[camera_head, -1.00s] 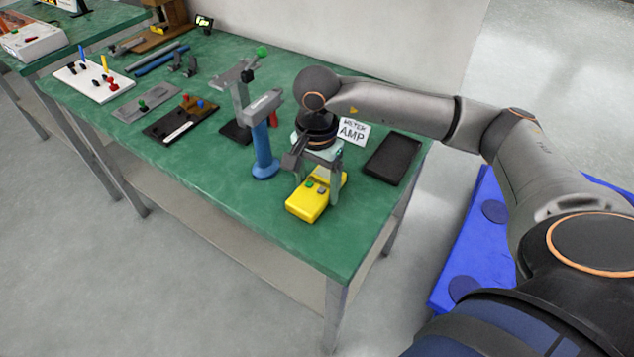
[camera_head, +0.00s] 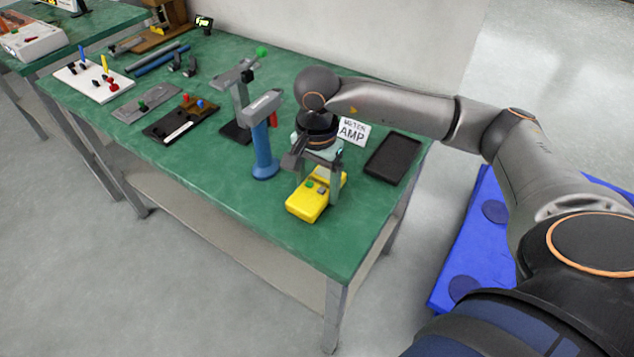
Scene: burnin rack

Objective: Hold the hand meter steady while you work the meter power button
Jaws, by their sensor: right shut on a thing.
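The yellow hand meter (camera_head: 308,206) lies on the green table near its front right edge. A green button (camera_head: 309,184) and a small grey part (camera_head: 321,190) show on its top face. My right gripper (camera_head: 318,190) points down over the meter, with its fingers on either side of the meter's body, shut on it. The gripper and wrist hide the rear part of the meter. Which part is the power button I cannot tell for certain. My left gripper is not in view.
A blue-handled tool (camera_head: 263,155) stands upright just left of the meter. A black tray (camera_head: 393,158) and a sign reading "METER AMP" (camera_head: 353,131) are behind and right. Boards with coloured knobs (camera_head: 181,118) lie farther left. The table's front middle is clear.

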